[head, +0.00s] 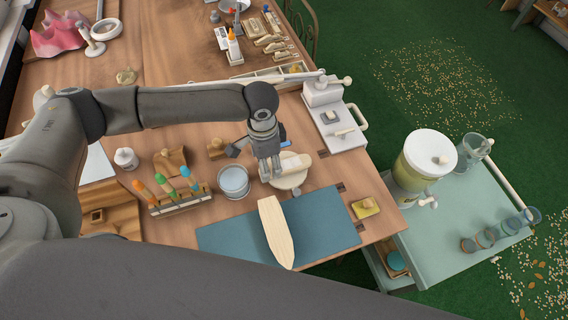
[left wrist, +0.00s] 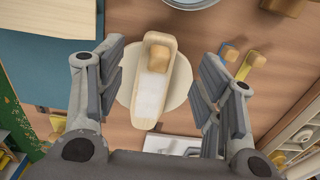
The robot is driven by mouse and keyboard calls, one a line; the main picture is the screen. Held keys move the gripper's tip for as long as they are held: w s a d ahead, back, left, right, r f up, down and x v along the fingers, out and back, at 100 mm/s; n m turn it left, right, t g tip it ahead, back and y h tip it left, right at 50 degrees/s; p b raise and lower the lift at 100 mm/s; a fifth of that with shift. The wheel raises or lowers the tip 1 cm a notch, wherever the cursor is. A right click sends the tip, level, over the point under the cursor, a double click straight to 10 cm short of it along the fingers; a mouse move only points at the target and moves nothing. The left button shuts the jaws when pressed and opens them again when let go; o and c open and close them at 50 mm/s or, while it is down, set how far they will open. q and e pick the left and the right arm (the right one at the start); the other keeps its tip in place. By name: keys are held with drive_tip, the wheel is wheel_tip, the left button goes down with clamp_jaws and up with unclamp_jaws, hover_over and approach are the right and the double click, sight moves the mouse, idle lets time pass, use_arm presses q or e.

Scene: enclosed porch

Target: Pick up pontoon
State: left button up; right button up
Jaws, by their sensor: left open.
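A small pale wooden float-like piece, which I take for the pontoon (head: 300,162), lies on a round cream disc (head: 284,184). In the left wrist view the pontoon (left wrist: 152,92) has a rounded tip, a light flat top and a small block at one end. My left gripper (head: 270,168) is over the disc, partly hiding both. In the left wrist view my left gripper's (left wrist: 160,72) fingers are spread on either side of the pontoon, with gaps on both sides. A larger pale pointed wooden hull (head: 277,232) lies on a blue mat (head: 327,222). My right gripper is not in view.
A grey bucket (head: 234,182) and a rack of coloured-handled tools (head: 180,201) stand left of the disc. A white box-like fixture (head: 335,118) stands behind right. A yellow pad (head: 366,208) lies near the table edge. A drink dispenser (head: 424,165) stands on the side cart.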

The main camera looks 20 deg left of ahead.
use_arm(q)
drive_tip(key=shift+d+f, duration=0.15)
drive_tip(key=shift+f, duration=1.5)
drive_tip(key=c, duration=1.1)
drive_tip(key=shift+r, duration=0.1)
